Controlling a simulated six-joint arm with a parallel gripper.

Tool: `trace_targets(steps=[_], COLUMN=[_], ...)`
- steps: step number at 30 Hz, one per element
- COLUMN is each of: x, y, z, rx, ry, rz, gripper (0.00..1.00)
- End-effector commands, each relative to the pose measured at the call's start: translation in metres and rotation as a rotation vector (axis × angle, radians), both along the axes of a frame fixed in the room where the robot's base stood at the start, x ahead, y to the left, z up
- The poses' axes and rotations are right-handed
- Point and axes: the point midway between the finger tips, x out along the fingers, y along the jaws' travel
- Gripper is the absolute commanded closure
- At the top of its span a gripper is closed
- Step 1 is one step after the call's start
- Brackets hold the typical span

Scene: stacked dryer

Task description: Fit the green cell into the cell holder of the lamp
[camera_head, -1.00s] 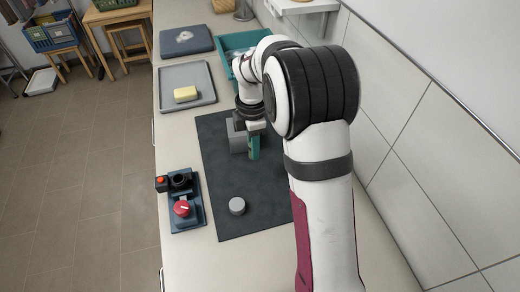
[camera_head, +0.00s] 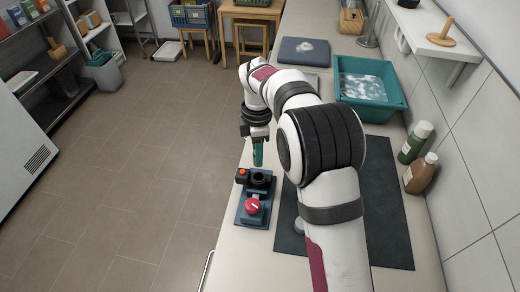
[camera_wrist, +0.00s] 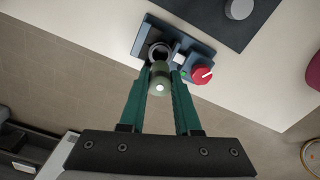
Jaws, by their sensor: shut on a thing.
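My gripper (camera_head: 257,160) is shut on the green cell (camera_wrist: 160,78), a dull green cylinder with a pale tip, held between two teal fingers in the wrist view. In the head view the fingers largely hide the cell. The lamp is a dark blue base (camera_head: 240,213) with a red knob (camera_head: 252,205). Its cell holder (camera_wrist: 160,52) is a dark round ring, and it also shows in the head view (camera_head: 261,180). My gripper hangs just above and behind the holder. In the wrist view the cell overlaps the ring's near edge; I cannot tell if they touch.
An orange-red button (camera_head: 242,173) sits beside the holder. A dark mat (camera_head: 375,220) lies to the right, with a grey round piece (camera_wrist: 239,8) on it. A teal basin (camera_head: 398,95) and two bottles (camera_head: 415,142) stand farther right. The counter's left edge is close to the lamp.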

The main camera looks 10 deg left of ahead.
Motion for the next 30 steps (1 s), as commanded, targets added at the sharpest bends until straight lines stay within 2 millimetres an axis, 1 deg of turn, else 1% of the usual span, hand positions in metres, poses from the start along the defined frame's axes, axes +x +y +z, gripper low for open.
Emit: trace_targets(steps=[6,12,17,30], x=[0.000,0.000,0.000,0.000], y=[0.000,0.000,0.000,-0.001], z=[-0.028,-0.044,-0.048,-0.048], rx=[-0.001,0.000,0.000,0.000], ry=[0.002,0.001,0.000,0.000], rz=[0.000,0.000,-0.001,0.000], gripper=[1.00,1.00,1.00,1.00])
